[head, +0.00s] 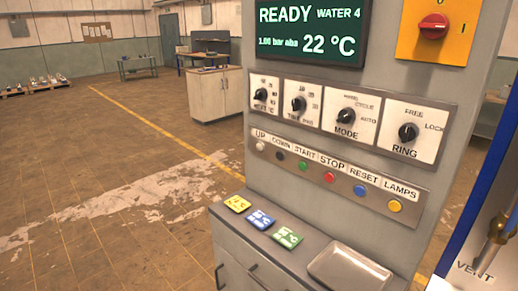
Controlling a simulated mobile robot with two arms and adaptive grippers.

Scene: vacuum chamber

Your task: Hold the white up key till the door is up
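The white up key (260,146) is the leftmost button in the row on the grey control panel, under the label UP. It stands free, with nothing touching it. A black key (280,155) marked DOWN is just to its right. The display (310,30) above reads READY, WATER 4, 1.00 bar abs and 22 °C. The door cannot be clearly made out; a blue-edged white part (480,230) labelled VENT shows at the far right. Neither of my grippers is in view.
Green, red, blue and yellow keys continue the row to the right. Above are several black knobs and a red switch (433,27) on a yellow plate. A ledge below holds coloured cards and a metal tray (348,268). The floor to the left is open.

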